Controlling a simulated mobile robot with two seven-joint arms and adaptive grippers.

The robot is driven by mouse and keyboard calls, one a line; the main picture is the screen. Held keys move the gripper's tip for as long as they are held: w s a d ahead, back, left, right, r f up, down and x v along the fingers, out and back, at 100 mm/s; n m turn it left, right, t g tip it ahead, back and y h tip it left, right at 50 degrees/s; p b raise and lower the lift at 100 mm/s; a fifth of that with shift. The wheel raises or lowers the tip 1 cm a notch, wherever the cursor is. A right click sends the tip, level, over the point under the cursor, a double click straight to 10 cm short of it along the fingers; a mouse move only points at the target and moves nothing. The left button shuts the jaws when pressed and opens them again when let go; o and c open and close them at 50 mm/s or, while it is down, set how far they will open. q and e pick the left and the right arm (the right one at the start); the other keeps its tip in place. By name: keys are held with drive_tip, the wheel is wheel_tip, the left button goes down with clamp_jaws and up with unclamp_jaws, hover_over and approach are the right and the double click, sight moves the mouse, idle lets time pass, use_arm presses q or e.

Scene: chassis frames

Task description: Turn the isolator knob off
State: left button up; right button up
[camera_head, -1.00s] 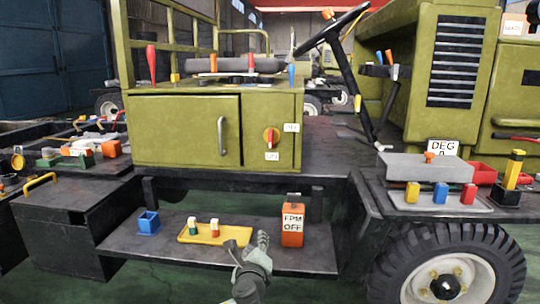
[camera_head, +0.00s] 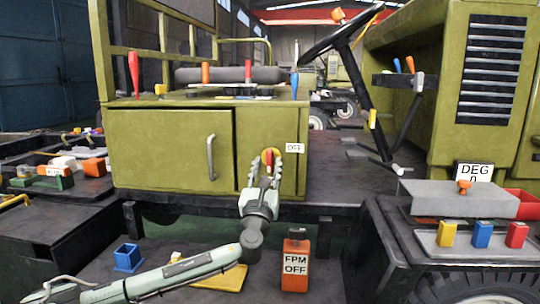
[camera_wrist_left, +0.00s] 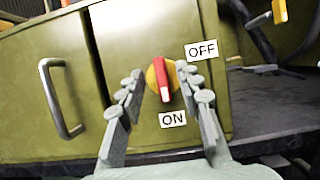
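The isolator knob (camera_head: 269,158) is a red handle on a round yellow base, on the front of the olive cabinet. In the left wrist view the knob's (camera_wrist_left: 163,82) white-tipped handle points down toward the ON label (camera_wrist_left: 172,119). The OFF label (camera_wrist_left: 201,50) is at its upper right, and also shows in the head view (camera_head: 293,147). My left gripper (camera_head: 271,165) is in front of the knob. Its fingers are apart, one on each side of the knob in the left wrist view (camera_wrist_left: 160,82). I cannot tell whether they touch it. My right gripper is not in view.
A cabinet door with a grey handle (camera_head: 210,157) is left of the knob. A steering wheel (camera_head: 335,36) stands at upper right.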

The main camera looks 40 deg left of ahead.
sight(269, 159)
use_arm(q)
drive_tip(key=shift+x, duration=2.35)
drive_tip(key=shift+f, duration=0.1)
drive_tip(key=shift+c, duration=0.2)
clamp_jaws()
